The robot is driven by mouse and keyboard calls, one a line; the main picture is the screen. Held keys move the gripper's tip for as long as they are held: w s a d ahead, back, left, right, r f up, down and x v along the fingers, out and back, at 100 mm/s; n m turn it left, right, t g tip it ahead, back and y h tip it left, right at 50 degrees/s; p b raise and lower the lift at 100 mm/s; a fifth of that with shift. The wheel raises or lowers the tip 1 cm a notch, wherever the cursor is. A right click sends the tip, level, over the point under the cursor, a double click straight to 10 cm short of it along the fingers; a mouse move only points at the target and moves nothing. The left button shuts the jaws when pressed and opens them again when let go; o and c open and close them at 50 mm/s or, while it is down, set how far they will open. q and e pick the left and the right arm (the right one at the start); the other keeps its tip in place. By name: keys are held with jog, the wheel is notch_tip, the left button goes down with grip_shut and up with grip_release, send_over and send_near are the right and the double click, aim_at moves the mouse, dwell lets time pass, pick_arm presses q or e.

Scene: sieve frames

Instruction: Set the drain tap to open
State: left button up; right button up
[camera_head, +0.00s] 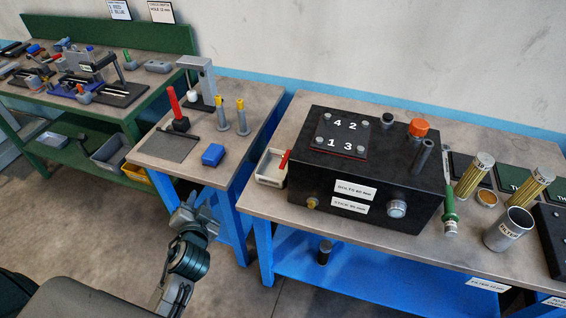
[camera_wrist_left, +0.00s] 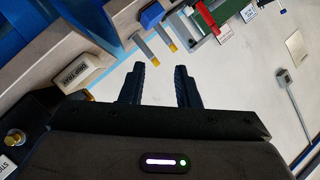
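A black box (camera_head: 350,165) stands on the middle table. A small brass fitting (camera_head: 312,203) sits low on its front left; it looks like the drain tap, but I cannot tell its setting. The fitting also shows at the left edge of the left wrist view (camera_wrist_left: 14,137). My left gripper (camera_head: 207,207) is in front of the gap between tables, left of the box and apart from it. In the left wrist view its two fingers (camera_wrist_left: 160,72) stand apart with nothing between them. My right gripper is in neither view.
A pale tray (camera_head: 268,168) and a red handle (camera_head: 284,160) are at the box's left side. A blue block (camera_head: 213,155) lies on the left table. Floor between tables is clear.

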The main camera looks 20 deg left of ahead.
pick_arm(q)
jog(key=w+d+r+m+t+h, duration=0.2)
jog(key=w+d+r+m+t, duration=0.1)
jog(key=w+r+m+t, duration=0.15)
jog(key=m+g+h, duration=0.2)
jog(key=m+h, duration=1)
jog(key=m, duration=0.2)
send_near(283, 163)
jog(key=p+x, duration=0.1)
jog(key=x, duration=0.9)
jog(key=shift+f, duration=0.2)
grip_shut()
